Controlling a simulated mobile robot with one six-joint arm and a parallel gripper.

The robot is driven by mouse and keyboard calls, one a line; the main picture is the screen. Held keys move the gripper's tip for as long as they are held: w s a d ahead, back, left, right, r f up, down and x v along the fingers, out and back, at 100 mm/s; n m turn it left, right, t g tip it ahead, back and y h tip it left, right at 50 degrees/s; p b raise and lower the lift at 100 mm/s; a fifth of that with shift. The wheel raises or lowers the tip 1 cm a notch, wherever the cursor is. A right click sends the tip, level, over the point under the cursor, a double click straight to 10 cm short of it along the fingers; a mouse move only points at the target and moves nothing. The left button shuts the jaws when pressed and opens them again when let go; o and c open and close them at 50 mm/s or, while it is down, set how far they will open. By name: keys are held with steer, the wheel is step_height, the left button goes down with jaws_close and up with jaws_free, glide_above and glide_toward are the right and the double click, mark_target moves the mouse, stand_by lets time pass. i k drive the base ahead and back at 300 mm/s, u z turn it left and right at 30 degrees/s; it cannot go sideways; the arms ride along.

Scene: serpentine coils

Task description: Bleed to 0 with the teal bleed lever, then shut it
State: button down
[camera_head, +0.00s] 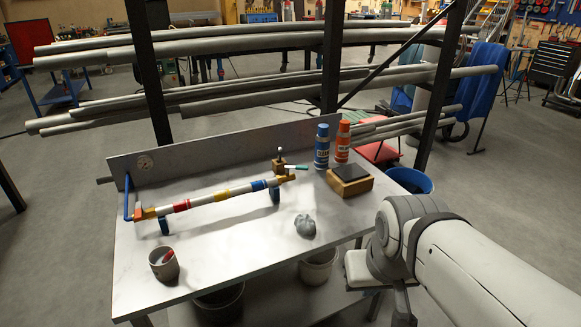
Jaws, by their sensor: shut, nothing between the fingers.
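A pipe assembly (235,194) with white, red, yellow and blue sections runs across the table on dark blue supports. The small teal bleed lever (298,167) is near its right end and lies roughly level, pointing right. Its exact valve setting is too small to tell. A blue upright pipe (127,198) stands at the left end. My arm is at the lower right, apart from the assembly; my gripper's fingers do not show.
A brown block with a knobbed stem (278,165) stands behind the pipe's right end. Blue (321,147) and orange (343,142) bottles stand near a wooden block with a dark top (349,181). A grey lump (305,227) and a cup (163,264) sit in front. The table's front middle is clear.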

mark_target(297, 167)
steer(key=u, duration=0.1)
steer(key=i, duration=1)
steer(key=u, duration=0.05)
